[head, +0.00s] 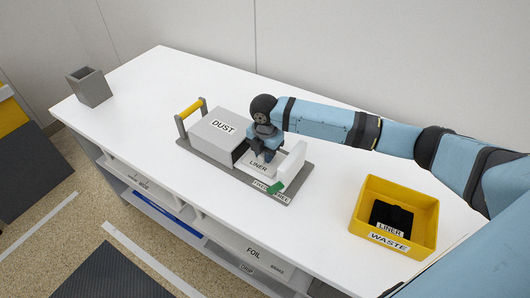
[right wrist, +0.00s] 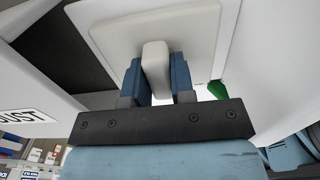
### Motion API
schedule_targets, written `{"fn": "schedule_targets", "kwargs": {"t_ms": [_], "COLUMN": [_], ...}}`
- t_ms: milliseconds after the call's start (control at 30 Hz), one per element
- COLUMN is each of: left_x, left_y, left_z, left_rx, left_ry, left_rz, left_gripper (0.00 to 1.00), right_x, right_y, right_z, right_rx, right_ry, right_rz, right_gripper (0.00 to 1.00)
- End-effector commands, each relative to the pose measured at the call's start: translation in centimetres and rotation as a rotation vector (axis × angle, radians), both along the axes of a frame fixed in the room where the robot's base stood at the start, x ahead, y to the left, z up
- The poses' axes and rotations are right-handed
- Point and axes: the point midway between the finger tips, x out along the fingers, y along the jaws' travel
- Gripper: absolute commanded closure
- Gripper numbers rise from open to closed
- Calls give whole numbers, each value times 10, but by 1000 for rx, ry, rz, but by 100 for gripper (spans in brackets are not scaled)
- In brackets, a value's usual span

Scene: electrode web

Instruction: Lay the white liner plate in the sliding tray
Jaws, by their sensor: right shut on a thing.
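In the right wrist view the pale plate (right wrist: 110,38) has a raised white grip block (right wrist: 156,65) between my blue fingers. My right gripper (head: 263,156) is shut on this grip from above. The plate looks level and low over the grey base (head: 291,193); I cannot tell whether it touches what is under it. The sliding tray cannot be clearly told apart from the base and is largely hidden by plate and gripper. My left gripper is out of view.
The DUST box (head: 221,130) stands close left of the gripper, with a yellow-topped handle (head: 191,108) beyond. The white block (head: 291,164) and a green piece (head: 276,187) are close right. A yellow waste bin (head: 414,240) holds black material. A grey holder (head: 89,87) stands far left.

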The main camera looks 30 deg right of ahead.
Motion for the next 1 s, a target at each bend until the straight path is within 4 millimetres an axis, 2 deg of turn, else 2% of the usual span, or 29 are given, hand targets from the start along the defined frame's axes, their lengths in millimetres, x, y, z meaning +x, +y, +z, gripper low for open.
{"fn": "schedule_targets", "kwargs": {"t_ms": [67,100,167,200,467,567,667,1000], "left_x": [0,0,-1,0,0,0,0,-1], "left_y": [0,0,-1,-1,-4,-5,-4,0], "left_z": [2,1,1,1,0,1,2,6], "left_rx": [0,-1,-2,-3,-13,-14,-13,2], "left_ry": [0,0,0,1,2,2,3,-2], "left_rz": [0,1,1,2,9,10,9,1], "left_gripper": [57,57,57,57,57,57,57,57], "right_x": [0,0,0,0,0,0,1,1], "right_y": [0,0,0,0,0,0,0,0], "right_z": [-2,-2,-2,-2,-1,7,23,94], "right_rx": [0,0,0,0,0,0,1,0], "right_ry": [0,0,0,0,0,0,-3,-1], "right_rz": [0,0,0,0,0,0,1,1], "right_gripper": [100,68,54,51,51,51,51,51]}}
